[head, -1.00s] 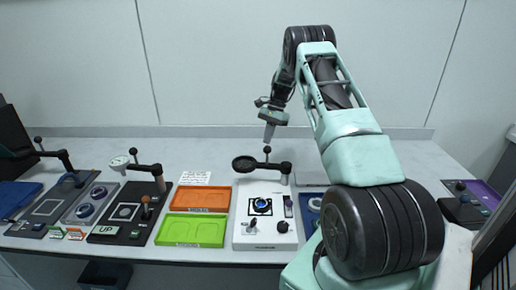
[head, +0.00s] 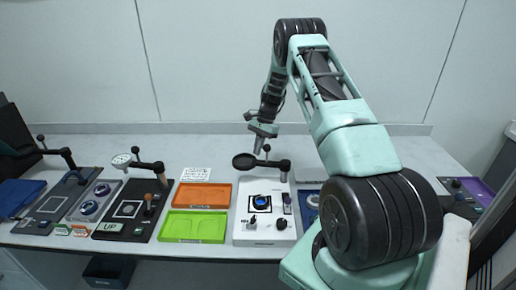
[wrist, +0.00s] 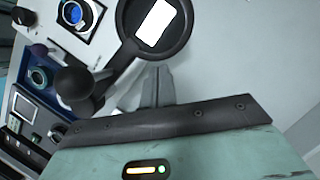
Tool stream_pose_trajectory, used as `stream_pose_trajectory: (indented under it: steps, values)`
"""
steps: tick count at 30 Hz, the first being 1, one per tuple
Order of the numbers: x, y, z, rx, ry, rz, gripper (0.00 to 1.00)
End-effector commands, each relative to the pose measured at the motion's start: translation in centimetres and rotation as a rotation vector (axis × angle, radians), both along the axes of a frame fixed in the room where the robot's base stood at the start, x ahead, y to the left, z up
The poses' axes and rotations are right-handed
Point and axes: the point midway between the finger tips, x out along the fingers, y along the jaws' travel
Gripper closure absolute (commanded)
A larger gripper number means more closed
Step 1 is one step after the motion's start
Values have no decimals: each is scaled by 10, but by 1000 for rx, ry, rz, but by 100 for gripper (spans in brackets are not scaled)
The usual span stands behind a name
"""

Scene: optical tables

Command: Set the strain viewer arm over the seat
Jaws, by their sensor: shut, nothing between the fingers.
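The strain viewer is a white unit (head: 265,229) right of the trays. Its black swing arm (head: 268,163) carries a round dark disc at its left end and a ball knob (head: 267,148) on a stem. The disc is behind the seat, not over it. The seat (head: 261,204) is a dark square with a blue ring. My gripper (head: 258,150) is shut and empty, just above the arm between disc and knob. In the wrist view its fingers (wrist: 157,84) show between the disc (wrist: 152,48) and the ball knob (wrist: 73,85); contact cannot be told.
An orange tray (head: 206,187) and a green tray (head: 195,239) lie left of the unit. A dark unit with a similar arm (head: 147,165) stands further left. A blue item (head: 312,200) sits to the right, partly behind my arm. The table behind is clear.

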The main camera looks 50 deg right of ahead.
Motion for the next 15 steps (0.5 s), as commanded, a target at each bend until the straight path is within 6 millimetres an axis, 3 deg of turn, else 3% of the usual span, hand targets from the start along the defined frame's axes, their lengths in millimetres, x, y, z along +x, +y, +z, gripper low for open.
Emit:
stream_pose_trajectory:
  steps: [15]
  values:
    - [-3,21,0,0,0,171,100]
